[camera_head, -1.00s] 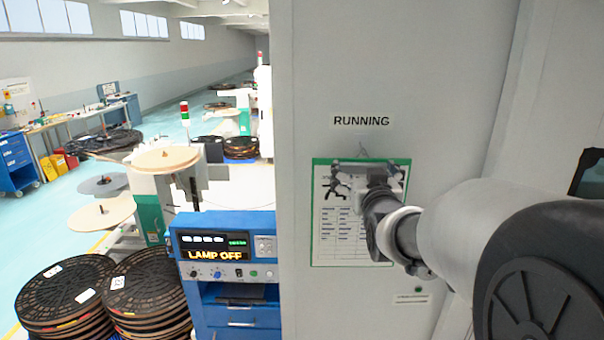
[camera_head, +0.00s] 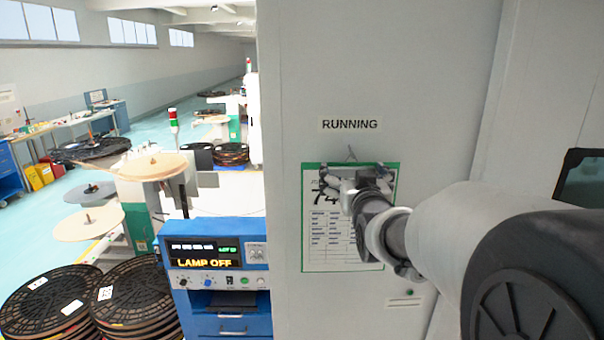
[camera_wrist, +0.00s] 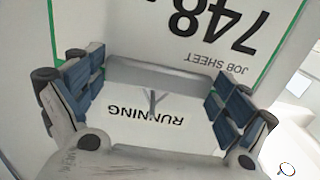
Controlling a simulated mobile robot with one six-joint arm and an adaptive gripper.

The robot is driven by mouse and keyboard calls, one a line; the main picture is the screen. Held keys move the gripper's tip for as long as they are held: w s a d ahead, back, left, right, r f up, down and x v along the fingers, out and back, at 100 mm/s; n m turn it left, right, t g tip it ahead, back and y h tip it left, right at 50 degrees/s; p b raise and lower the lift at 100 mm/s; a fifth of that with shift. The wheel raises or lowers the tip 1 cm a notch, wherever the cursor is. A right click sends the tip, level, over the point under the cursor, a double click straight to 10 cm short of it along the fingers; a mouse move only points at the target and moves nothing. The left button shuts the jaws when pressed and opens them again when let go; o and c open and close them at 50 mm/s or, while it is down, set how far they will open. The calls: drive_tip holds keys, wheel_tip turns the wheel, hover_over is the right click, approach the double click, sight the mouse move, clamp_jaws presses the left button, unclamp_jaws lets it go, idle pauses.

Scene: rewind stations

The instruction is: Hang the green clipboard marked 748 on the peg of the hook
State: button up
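The clipboard (camera_head: 349,268), white sheet with a green border, is upright in front of the grey panel, below the RUNNING label. Its number shows partly in the head view; 748 reads upside down in the wrist view (camera_wrist: 222,22). My gripper (camera_head: 356,176) is at its top edge. In the wrist view, the gripper's blue-padded fingers (camera_wrist: 160,88) stand at both ends of the grey clip (camera_wrist: 160,75) and appear to press on it. The hook (camera_head: 351,153) rises just above the clip; it also shows in the wrist view (camera_wrist: 152,102). Whether the peg carries the clipboard is hidden.
The grey panel (camera_head: 290,110) fills the centre, with a RUNNING label (camera_head: 350,124) above the hook. A blue console (camera_head: 225,290) reading LAMP OFF stands at left, beside stacked black reels (camera_head: 55,300). A dark-framed screen (camera_head: 582,180) is at right.

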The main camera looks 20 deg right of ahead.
drive_tip(key=shift+f, duration=0.1)
drive_tip(key=shift+s, duration=0.1)
drive_tip(key=v, duration=1)
drive_tip(key=s+a+f+n+g+y+b, duration=0.1)
drive_tip(key=s+a+f+g+b, duration=0.3)
drive_tip(key=f, duration=0.9)
drive_tip(key=s+a+f+n+g+y+b, duration=0.1)
drive_tip(key=s+a+f+g+b, duration=0.3)
drive_tip(key=s+f+b, duration=0.7)
drive_tip(key=s+a+f+n+g+y+b, duration=0.1)
drive_tip(key=s+a+f+g+b, duration=0.3)
drive_tip(key=s+f, duration=0.7)
drive_tip(key=shift+a+f+y+b, duration=0.3)
drive_tip(key=shift+a+f+b, duration=0.1)
drive_tip(key=shift+f+b, duration=0.35)
drive_tip(key=shift+a+f+y+b, duration=0.3)
drive_tip(key=shift+a+f+b, duration=0.15)
drive_tip(key=shift+f, duration=0.45)
drive_tip(key=shift+a+f+y+b, duration=0.35)
drive_tip(key=shift+f+b, duration=0.35)
drive_tip(key=shift+f, duration=0.15)
